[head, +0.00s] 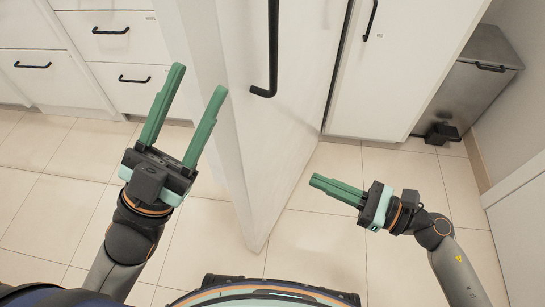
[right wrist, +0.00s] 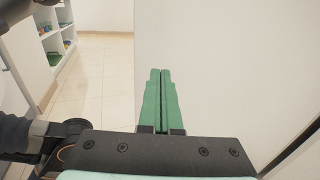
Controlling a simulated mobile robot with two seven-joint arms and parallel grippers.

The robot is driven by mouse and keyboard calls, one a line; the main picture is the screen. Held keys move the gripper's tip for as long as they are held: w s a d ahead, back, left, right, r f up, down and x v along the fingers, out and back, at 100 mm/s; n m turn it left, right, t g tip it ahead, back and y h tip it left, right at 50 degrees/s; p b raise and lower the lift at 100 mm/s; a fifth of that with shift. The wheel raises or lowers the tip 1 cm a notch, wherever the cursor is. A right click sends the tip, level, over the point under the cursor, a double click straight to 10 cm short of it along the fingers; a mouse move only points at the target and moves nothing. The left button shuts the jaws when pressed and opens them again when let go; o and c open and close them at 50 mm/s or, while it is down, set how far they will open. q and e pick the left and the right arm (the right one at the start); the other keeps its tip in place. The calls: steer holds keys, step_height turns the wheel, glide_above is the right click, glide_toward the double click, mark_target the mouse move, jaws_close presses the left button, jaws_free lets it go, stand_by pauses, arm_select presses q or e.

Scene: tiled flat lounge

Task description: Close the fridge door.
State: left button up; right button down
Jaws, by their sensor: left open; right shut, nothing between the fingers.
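The white fridge door (head: 285,115) stands swung out toward me in the head view. Its face with a black bar handle (head: 273,50) is turned to the right, and its near edge (head: 228,150) runs down to a corner close to my base. The fridge interior is not visible. My left gripper (head: 199,78) is open and empty, on the left of the door edge. I cannot tell if it touches the door. My right gripper (head: 314,180) is shut and empty, on the handle side, pointing left toward the door. In the right wrist view its fingers (right wrist: 161,72) point at a plain white panel (right wrist: 225,65).
White drawers (head: 125,50) with black handles stand at the back left. Another white cabinet front (head: 400,70) is behind the door on the right. A grey bin (head: 470,85) stands at the far right by the wall. Tiled floor (head: 325,245) is clear around the door.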

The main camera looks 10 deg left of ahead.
mark_target(258, 155)
steer(key=x, duration=1.1)
steer(key=shift+a, duration=0.2)
steer(key=shift+a, duration=0.15)
